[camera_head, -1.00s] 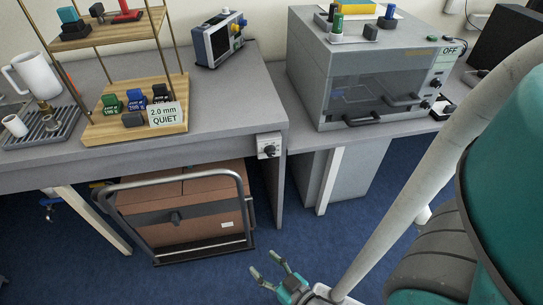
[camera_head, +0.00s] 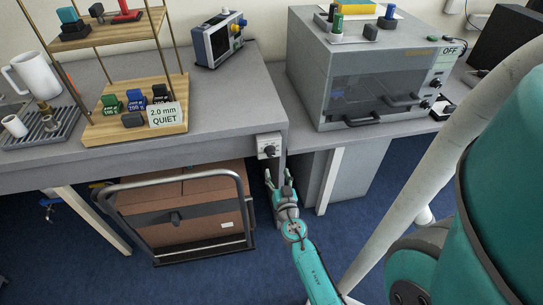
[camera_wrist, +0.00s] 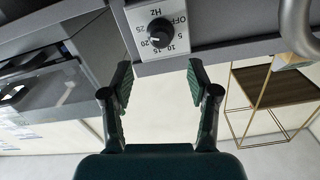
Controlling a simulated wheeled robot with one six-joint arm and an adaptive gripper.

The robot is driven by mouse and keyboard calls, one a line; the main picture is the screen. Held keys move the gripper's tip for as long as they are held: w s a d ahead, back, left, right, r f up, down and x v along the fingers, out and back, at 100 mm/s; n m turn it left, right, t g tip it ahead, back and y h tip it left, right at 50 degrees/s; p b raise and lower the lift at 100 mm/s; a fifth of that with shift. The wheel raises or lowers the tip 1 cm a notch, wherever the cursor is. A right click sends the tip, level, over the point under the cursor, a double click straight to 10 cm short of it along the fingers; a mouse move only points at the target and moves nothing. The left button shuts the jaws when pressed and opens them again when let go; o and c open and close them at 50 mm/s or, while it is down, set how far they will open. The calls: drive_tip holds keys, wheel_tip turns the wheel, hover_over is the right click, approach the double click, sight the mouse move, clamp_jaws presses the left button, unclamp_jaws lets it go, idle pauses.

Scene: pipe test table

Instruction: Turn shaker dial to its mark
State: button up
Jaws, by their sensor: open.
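The dial (camera_head: 268,150) is a dark knob on a white plate at the front right edge of the grey table. In the wrist view the knob (camera_wrist: 159,31) shows upside down, with OFF, 5, 10, 15, 20, 25 and Hz printed around it. Its pale pointer mark appears near the 15 to 20 side, but the exact setting is hard to read. My gripper (camera_head: 278,180) is open and empty, just below and in front of the dial. In the wrist view the two fingers (camera_wrist: 159,82) are spread to either side of the knob's line, apart from it.
A sign (camera_head: 163,115) reading "2.0 mm QUIET" stands on the wooden rack. A grey oven-like box (camera_head: 375,70) with an OFF label stands at right. A cart (camera_head: 185,210) with brown boxes is under the table, left of my gripper. A rounded bar (camera_wrist: 296,25) shows beside the dial.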

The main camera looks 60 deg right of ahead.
sight(271, 155)
drive_tip(key=x, duration=0.9)
drive_tip(key=shift+w+d, duration=0.25)
drive_tip(key=shift+w, duration=0.05)
clamp_jaws()
